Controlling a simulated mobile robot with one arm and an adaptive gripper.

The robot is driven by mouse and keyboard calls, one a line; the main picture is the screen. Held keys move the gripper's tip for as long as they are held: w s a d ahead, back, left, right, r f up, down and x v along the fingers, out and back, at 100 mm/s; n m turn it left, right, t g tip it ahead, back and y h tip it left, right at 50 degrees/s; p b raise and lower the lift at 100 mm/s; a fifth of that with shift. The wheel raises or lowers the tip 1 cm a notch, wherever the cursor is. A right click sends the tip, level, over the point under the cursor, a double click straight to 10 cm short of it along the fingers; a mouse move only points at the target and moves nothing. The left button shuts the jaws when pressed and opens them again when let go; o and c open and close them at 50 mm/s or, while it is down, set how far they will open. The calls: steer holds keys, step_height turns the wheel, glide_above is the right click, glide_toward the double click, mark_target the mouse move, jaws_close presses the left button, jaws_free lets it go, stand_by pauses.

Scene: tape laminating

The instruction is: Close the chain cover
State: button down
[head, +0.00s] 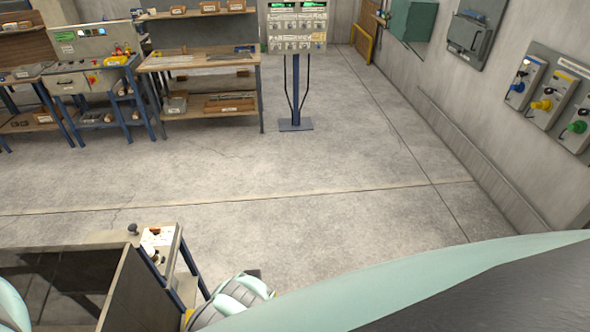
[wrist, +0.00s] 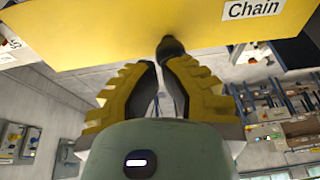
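The chain cover (wrist: 110,32) is a yellow panel across the top of the wrist view, with a white label reading "Chain". A dark knob (wrist: 170,45) stands out from its lower edge in that view. My gripper (wrist: 163,64), with yellow ribbed fingers and dark pads, has its fingertips close together at the knob. The fingertips appear shut on it, with a gap between the pads further back. The exact contact is partly hidden. I cannot make out the cover or the fingertips in the head view.
In the head view, a machine with a small control panel (head: 158,238) stands at the lower left. Workbenches (head: 200,62) and a display stand (head: 296,75) are at the back. Switch boxes (head: 550,100) hang on the right wall. The middle floor is clear.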

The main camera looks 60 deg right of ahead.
steer(key=shift+f, duration=0.1)
steer(key=b+x, duration=0.1)
steer(key=b, duration=0.3)
steer(key=shift+w+d+f, duration=0.1)
steer(key=shift+d+f, duration=0.1)
steer(key=shift+f, duration=0.1)
steer(key=shift+w+f+g+y+b, duration=0.1)
steer(key=shift+f+g+y+b, duration=0.25)
steer(key=shift+b, duration=1.15)
steer(key=shift+w, duration=0.15)
